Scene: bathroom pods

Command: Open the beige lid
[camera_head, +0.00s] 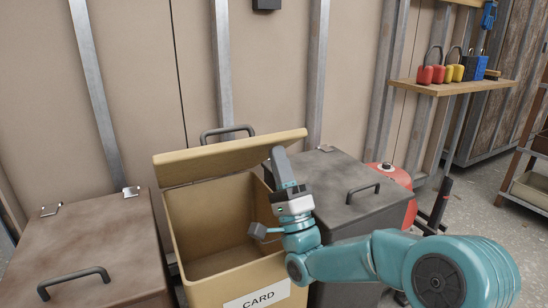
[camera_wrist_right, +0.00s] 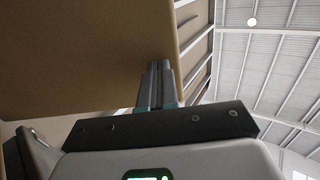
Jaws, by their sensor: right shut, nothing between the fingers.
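The beige lid (camera_head: 230,155) stands raised above the beige bin (camera_head: 205,220), tilted up at the back, with its dark handle (camera_head: 228,131) on the far side. The bin is open at the front and looks empty; a label reading CARD is on its front. My right gripper (camera_head: 277,158) is shut and empty, with its fingers pointing up at the lid's right part, under or against its edge. In the right wrist view the shut fingers (camera_wrist_right: 157,82) lie in front of the lid's underside (camera_wrist_right: 80,60); I cannot tell whether they touch. My left gripper is not in view.
A brown lidded bin (camera_head: 90,245) stands at the left and a dark grey lidded bin (camera_head: 335,185) at the right, both closed. A red round container (camera_head: 398,178) is behind my right arm. A wall shelf (camera_head: 450,88) holds several padlocks.

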